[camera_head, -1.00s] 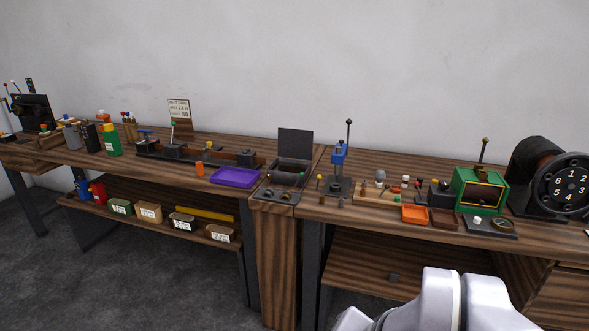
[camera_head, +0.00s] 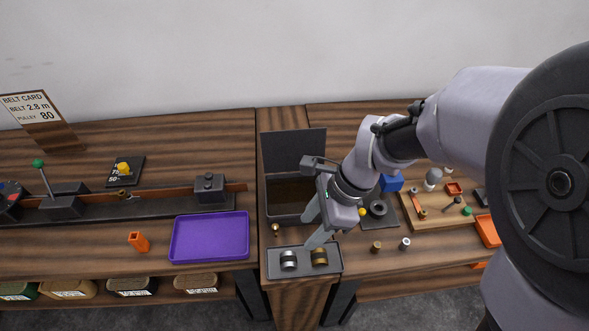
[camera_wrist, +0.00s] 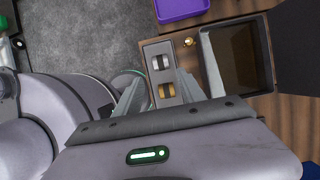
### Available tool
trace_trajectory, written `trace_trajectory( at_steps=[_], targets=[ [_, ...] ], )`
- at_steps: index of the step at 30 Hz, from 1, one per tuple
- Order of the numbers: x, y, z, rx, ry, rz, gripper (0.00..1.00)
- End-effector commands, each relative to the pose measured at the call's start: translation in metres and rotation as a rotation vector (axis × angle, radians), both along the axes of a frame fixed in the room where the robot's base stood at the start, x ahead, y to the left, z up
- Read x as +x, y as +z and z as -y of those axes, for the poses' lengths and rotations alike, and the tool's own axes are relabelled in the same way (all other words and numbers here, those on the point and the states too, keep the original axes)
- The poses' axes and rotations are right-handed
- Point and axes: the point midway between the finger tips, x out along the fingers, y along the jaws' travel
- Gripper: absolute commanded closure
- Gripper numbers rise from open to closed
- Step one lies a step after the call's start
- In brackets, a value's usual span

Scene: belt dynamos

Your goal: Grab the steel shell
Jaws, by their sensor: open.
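The steel shell (camera_head: 289,261) is a short silver piece with a dark band, seated on the left of a small grey tray (camera_head: 304,271) at the table's front. A similar brass shell (camera_head: 320,257) sits to its right on the same tray. My gripper (camera_head: 311,228) is open and empty, pointing down just behind and above the tray. In the wrist view, the steel shell (camera_wrist: 161,62) lies beyond the brass shell (camera_wrist: 167,90), and both appear in the gap between my spread fingers (camera_wrist: 157,85). My gripper touches neither shell.
An open dark box (camera_head: 290,195) with a raised lid stands behind the tray. A small brass knob (camera_head: 276,230) is between them. A purple tray (camera_head: 209,237) lies left; a wooden board (camera_head: 436,208) with small parts lies right.

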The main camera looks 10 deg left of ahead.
Motion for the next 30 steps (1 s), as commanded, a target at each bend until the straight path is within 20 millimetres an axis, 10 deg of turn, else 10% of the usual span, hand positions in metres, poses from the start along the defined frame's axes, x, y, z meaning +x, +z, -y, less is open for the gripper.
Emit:
trace_trajectory(
  at_steps=[6, 20, 27, 30],
  targets=[
    [-0.006, -0.066, -0.023, -0.001, 0.003, -0.001, 0.53],
    [-0.011, -0.131, -0.042, -0.001, 0.004, 0.0, 0.53],
    [-0.011, -0.131, -0.045, 0.0, 0.002, 0.002, 0.55],
    [-0.011, -0.13, -0.045, 0.0, 0.002, 0.002, 0.74]
  ],
)
